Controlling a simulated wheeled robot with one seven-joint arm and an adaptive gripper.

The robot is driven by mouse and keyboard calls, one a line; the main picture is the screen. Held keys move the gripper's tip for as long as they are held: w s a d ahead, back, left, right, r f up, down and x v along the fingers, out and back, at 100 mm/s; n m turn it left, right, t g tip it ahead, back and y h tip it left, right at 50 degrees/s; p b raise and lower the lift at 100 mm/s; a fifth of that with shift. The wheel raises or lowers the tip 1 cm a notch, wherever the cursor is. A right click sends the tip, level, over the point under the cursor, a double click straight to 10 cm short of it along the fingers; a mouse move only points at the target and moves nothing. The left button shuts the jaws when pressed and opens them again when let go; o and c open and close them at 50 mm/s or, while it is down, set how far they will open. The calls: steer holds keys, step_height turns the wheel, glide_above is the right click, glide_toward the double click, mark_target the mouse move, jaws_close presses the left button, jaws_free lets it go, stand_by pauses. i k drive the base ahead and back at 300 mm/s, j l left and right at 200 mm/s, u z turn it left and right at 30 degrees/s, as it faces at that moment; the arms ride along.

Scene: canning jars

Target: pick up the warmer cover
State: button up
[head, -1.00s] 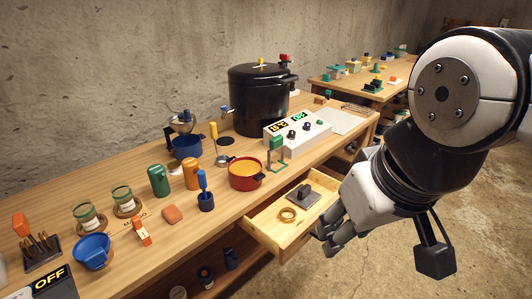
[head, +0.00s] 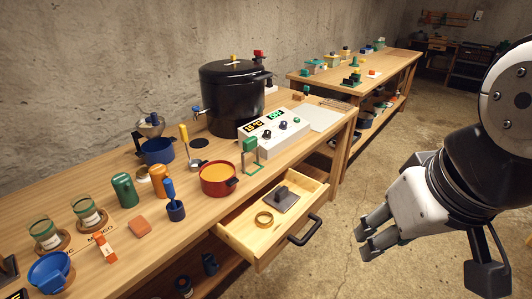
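A flat dark grey piece with a raised block handle (head: 285,200), which looks like the warmer cover, lies in the open wooden drawer (head: 247,255). A brass-coloured ring (head: 264,219) lies to its left in the same drawer. My gripper (head: 362,241) is in the air to the right of the drawer, past its black handle (head: 305,232), and apart from the cover. Its grey fingers point left and nothing shows in them. From this side I cannot tell how far apart the fingers are.
The workbench (head: 105,177) carries a black canner (head: 230,103), a white control box (head: 272,137), a red pot (head: 217,181), jars and cups. The drawer juts out from its front edge. Open concrete floor (head: 345,270) lies right of the drawer. A second bench (head: 375,75) stands behind.

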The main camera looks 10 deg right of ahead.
mark_target(280, 198)
steer(key=u, duration=2)
steer(key=z, duration=1.9)
steer(key=i+j, duration=0.8)
steer(key=i+j+u, duration=0.05)
